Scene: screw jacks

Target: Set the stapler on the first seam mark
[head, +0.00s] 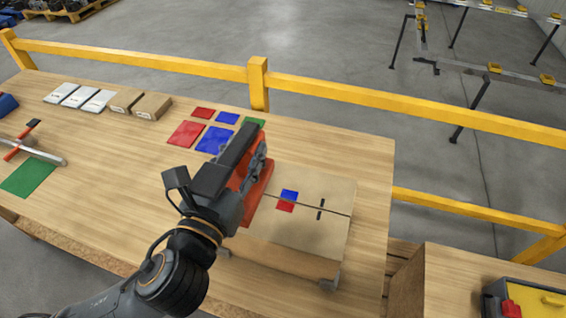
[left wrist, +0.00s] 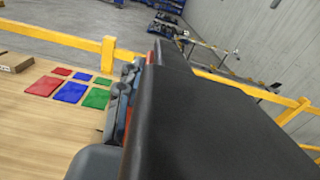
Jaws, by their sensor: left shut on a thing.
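The stapler, with a long black top and a red base (head: 258,190), is in my left gripper (head: 254,165), which is shut on it. Its black top fills much of the left wrist view (left wrist: 200,110) and hides part of the fingers. In the head view the stapler overlaps the left edge of a closed cardboard carton (head: 310,240); I cannot tell whether it touches it. A dark seam runs across the carton's top. A blue patch (head: 289,194) and a red patch (head: 285,207) lie at the seam, and a short black mark (head: 321,208) crosses it further right. My right gripper is out of view.
Red, blue and green mats (head: 186,133) lie behind the stapler on the wooden table (head: 110,190). White and brown boxes (head: 153,106) stand at the back left. A yellow rail (head: 400,100) runs behind the table. A lower surface with a yellow-lidded case (head: 535,300) is at the right.

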